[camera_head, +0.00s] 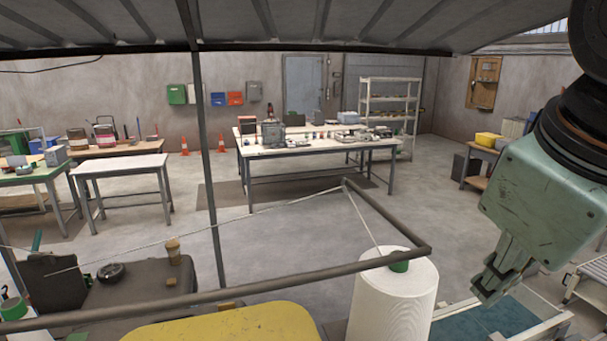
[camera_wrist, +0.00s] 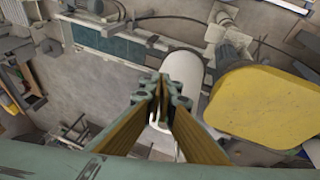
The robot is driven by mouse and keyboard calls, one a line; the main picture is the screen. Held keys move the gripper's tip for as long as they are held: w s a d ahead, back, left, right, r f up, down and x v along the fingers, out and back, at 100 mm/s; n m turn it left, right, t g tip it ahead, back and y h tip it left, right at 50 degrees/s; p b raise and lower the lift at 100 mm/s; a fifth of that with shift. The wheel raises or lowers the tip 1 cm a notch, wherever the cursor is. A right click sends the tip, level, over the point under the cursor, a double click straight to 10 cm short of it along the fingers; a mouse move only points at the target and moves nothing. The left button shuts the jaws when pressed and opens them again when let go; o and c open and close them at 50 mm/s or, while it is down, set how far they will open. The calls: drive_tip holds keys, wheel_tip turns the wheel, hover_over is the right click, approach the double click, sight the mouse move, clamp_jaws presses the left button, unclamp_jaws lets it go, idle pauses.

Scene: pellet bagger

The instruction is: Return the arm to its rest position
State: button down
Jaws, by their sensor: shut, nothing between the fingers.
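My gripper (camera_head: 494,280) hangs from the green-grey wrist at the right of the head view, pointing down, to the right of a large white thread spool (camera_head: 392,300). In the wrist view my gripper (camera_wrist: 162,84) has its fingertips together with nothing between them. The white spool (camera_wrist: 182,70) shows below and behind the fingertips in that view, partly hidden by them. From these views I cannot tell the exact gap between gripper and spool, but no contact is visible.
A grey metal bar frame (camera_head: 290,278) with a thread runs across the front. A yellow cover (camera_head: 225,325) lies at the bottom. A blue conveyor belt (camera_head: 485,322) is below my gripper. A white-topped workbench (camera_head: 315,140) stands farther back, with open floor before it.

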drive_tip(key=shift+s+a+m+t+y, duration=0.55)
drive_tip(key=shift+s+a+m, duration=1.55)
drive_tip(key=shift+s, duration=3.1)
wheel_tip(320, 180, down, 26)
drive_tip(key=w+g+b, duration=0.1)
drive_tip(key=w+b, duration=0.1)
drive_tip(key=b, duration=2)
drive_tip(key=shift+w+d+f+m+g, duration=0.2)
drive_tip(key=shift+d+m+g, duration=0.1)
drive_tip(key=shift+d+g, duration=0.05)
